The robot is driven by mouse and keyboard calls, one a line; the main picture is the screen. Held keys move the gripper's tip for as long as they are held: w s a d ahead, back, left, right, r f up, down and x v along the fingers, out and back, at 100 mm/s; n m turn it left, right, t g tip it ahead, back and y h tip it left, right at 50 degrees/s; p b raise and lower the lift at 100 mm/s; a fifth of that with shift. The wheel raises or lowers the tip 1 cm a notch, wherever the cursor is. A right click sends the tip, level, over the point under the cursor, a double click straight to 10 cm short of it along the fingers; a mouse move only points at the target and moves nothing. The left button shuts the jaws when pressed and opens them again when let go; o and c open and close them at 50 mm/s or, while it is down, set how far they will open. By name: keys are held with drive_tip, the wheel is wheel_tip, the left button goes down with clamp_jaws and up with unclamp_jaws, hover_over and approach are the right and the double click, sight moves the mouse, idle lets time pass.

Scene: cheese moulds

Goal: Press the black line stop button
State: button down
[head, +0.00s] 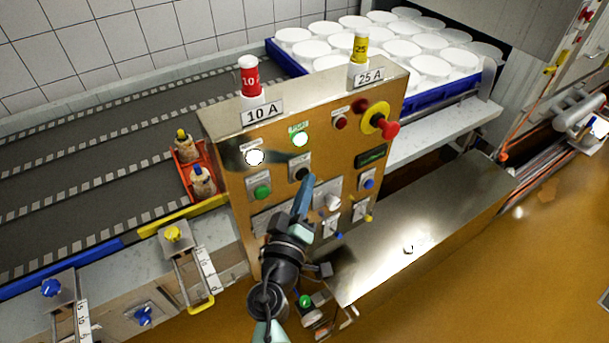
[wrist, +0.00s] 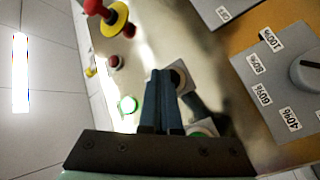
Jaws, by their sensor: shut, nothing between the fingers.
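The black button (head: 301,174) sits on a grey plate in the middle of the control panel (head: 232,190), below the lit green lamp. It also shows in the wrist view (wrist: 179,77), just right of my fingertips and partly covered by them. My gripper (head: 309,181) is shut and empty. Its blue fingers point at the panel, with the tips at or just in front of the black button. In the wrist view the shut fingers (wrist: 163,76) overlap the button's left edge. I cannot tell whether they touch it.
A green button (head: 263,192) is left of the black one and a white lamp (head: 255,157) above it. A red emergency knob (head: 389,130) on a yellow disc sticks out at upper right. Switches and a blue button (head: 369,184) sit lower right. A percentage dial (wrist: 307,70) shows in the wrist view.

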drive_tip(key=shift+w+a, duration=0.1)
drive_tip(key=shift+w, duration=0.05)
idle(0.4)
drive_tip(key=shift+s+d, duration=0.5)
drive_tip(key=shift+s, duration=0.3)
drive_tip(key=s+d, duration=0.1)
drive_tip(key=s, duration=0.1)
drive_tip(key=s+d+b, duration=0.1)
drive_tip(key=s+d, duration=0.1)
idle(0.9)
